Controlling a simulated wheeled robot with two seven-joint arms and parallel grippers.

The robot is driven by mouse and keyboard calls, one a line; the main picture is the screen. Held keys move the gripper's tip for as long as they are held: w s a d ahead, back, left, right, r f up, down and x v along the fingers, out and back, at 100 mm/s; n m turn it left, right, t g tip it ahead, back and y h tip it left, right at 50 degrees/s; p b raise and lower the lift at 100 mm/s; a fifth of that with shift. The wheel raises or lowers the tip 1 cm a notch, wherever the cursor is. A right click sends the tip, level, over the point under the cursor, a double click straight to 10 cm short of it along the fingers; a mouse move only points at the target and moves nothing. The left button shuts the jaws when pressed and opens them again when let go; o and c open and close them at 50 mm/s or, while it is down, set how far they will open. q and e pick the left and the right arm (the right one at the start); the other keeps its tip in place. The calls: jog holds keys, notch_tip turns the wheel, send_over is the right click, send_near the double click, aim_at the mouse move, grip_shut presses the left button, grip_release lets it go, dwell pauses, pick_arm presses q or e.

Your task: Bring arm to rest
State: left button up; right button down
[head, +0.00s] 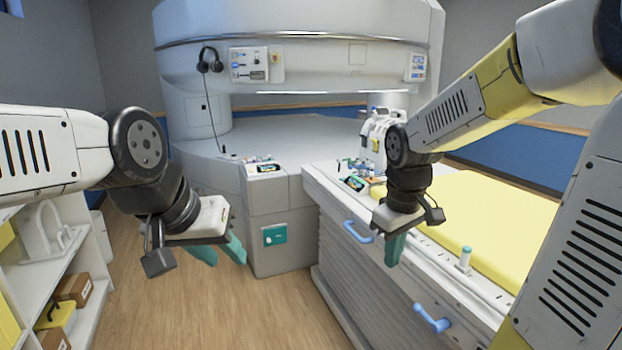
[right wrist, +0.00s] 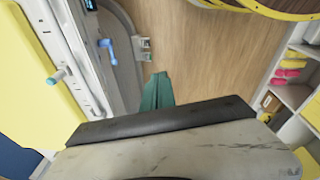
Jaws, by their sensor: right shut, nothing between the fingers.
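My right gripper (head: 394,252) hangs with its teal fingers pointing down, in front of the near side of the patient table (head: 460,290) in the head view. Its fingers are together with nothing between them; they also show closed in the right wrist view (right wrist: 157,92), above bare floor. My left gripper (head: 222,254) is at the left of the head view, over the wood floor. Its two teal fingers stand apart and hold nothing.
The open magnet (head: 300,25) fills the back. The table has a yellow pad (head: 490,215) and blue handles (head: 430,318) on its side. A white shelf (head: 90,262) with boxes stands at the left. The floor (head: 250,315) between them is clear.

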jog(key=s+a+r+m+t+y, duration=0.2)
jog(key=s+r+m+t, duration=0.2)
jog(key=s+r+m, duration=0.2)
jog(key=s+r, duration=0.2)
jog(key=s, duration=0.2)
jog(key=shift+s+a, duration=0.3)
jog(key=shift+s, duration=0.1)
